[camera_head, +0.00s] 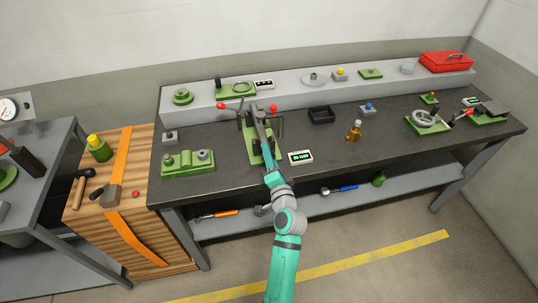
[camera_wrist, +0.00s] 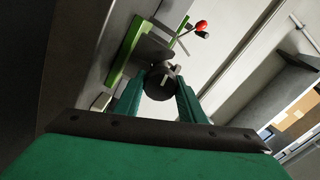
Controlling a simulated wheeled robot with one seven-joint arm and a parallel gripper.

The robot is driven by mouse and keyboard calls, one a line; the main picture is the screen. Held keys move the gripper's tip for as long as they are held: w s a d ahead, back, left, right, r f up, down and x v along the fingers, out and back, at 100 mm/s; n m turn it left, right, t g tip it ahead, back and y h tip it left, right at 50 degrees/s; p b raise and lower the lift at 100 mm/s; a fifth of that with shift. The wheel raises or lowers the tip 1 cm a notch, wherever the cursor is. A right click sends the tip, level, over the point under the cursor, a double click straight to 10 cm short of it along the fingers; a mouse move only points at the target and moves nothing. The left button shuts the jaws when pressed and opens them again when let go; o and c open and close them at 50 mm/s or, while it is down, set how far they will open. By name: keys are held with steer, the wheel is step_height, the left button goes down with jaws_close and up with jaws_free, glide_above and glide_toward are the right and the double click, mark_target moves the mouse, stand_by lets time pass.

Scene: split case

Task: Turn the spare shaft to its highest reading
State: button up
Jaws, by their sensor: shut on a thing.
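My gripper (camera_wrist: 160,92) has its two fingers on either side of a dark round shaft end (camera_wrist: 162,84) with a pale cross-piece on its face, and is shut on it. I take this for the spare shaft. Behind it in the wrist view is a green-edged stand with a red-knobbed lever (camera_wrist: 201,26). In the head view my arm reaches over the green fixture (camera_head: 250,152), and my gripper hides most of the shaft there. A small digital readout (camera_head: 300,157) stands just right of the fixture; its figures are too small to read.
A second readout (camera_head: 264,84) is on the raised back shelf. A green block with two round pieces (camera_head: 187,163) lies left of the fixture. A black tray (camera_head: 321,114) and a brass piece (camera_head: 354,131) stand to the right. Another green fixture (camera_head: 428,128) is further right.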

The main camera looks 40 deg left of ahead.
steer(key=shift+f+m, duration=0.1)
steer(key=shift+m, duration=0.5)
steer(key=o, duration=1)
steer(key=shift+o, duration=0.2)
steer(key=v, duration=1.1)
